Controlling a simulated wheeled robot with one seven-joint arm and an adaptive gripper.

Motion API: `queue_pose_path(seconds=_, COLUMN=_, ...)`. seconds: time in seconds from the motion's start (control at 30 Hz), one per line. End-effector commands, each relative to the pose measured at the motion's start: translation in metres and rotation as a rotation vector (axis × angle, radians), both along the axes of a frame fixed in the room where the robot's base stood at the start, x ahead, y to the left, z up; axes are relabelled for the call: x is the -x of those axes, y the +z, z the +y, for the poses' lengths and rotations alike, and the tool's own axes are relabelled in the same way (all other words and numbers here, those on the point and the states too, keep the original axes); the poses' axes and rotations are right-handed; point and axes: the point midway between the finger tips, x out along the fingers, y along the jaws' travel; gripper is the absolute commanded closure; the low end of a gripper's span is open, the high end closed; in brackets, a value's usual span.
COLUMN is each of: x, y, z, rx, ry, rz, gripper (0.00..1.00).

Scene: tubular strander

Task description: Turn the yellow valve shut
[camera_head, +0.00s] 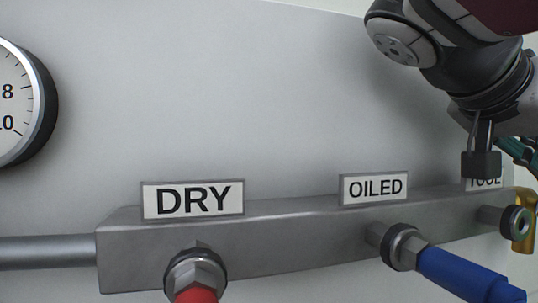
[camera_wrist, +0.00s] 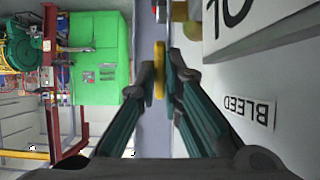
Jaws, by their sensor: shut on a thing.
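The yellow valve's handle (camera_wrist: 160,68) shows in the wrist view as a narrow yellow bar seen end-on. My gripper (camera_wrist: 160,82) is shut on it, with one dark fingertip on each side. A brassy yellow part (camera_wrist: 182,11) shows just beyond, at the top edge. In the head view a yellow-gold part of the valve (camera_head: 523,228) is at the right edge, beside the end of the grey manifold. My arm comes in from the upper right there, and only part of a teal finger shows; the fingertips are hidden. I cannot tell the valve's exact turn angle.
A bleed label (camera_wrist: 250,111) is right of my fingers. A gauge (camera_head: 20,100) is left.

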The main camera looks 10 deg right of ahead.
Motion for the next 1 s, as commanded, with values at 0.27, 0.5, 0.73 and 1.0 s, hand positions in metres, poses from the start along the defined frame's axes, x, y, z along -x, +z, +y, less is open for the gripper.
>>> queue_pose_path(seconds=0.27, x=0.000, y=0.000, z=0.000, rx=-0.002, ry=-0.001, rz=0.001, gripper=0.83)
queue_pose_path(seconds=0.5, x=0.000, y=0.002, z=0.000, rx=-0.001, ry=0.000, rz=-0.001, gripper=0.83)
queue_pose_path(seconds=0.73, x=-0.001, y=0.033, z=0.000, rx=-0.001, ry=0.000, rz=-0.003, gripper=0.83)
queue_pose_path(seconds=1.0, x=-0.001, y=0.079, z=0.000, rx=-0.002, ry=0.000, rz=-0.002, gripper=0.83)
